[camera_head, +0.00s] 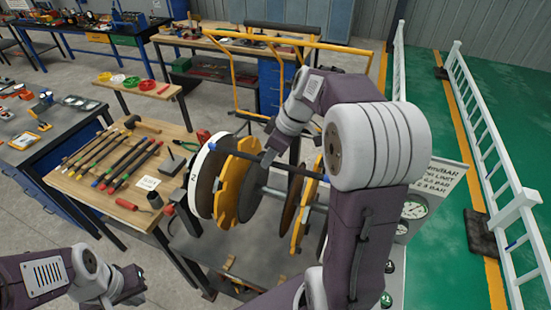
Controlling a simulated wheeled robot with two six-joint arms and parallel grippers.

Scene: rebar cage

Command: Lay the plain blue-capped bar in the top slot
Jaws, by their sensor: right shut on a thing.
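The blue-capped bar (297,171) is dark, with a blue end at each side. It lies across the tops of the upright discs or just above them; I cannot tell if it touches. My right gripper (268,160) reaches down from above and is shut on the bar near its middle. The cage fixture has a white-rimmed disc (202,180), yellow slotted plates (235,182) and brown and grey discs on a horizontal axle (316,207). The top slot is hidden by the bar and gripper. My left gripper (128,286) is at the lower left, away from the fixture; its jaws are unclear.
A yellow rail frame (246,75) stands behind. A gauge panel (430,190) stands to the right, partly behind my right arm.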

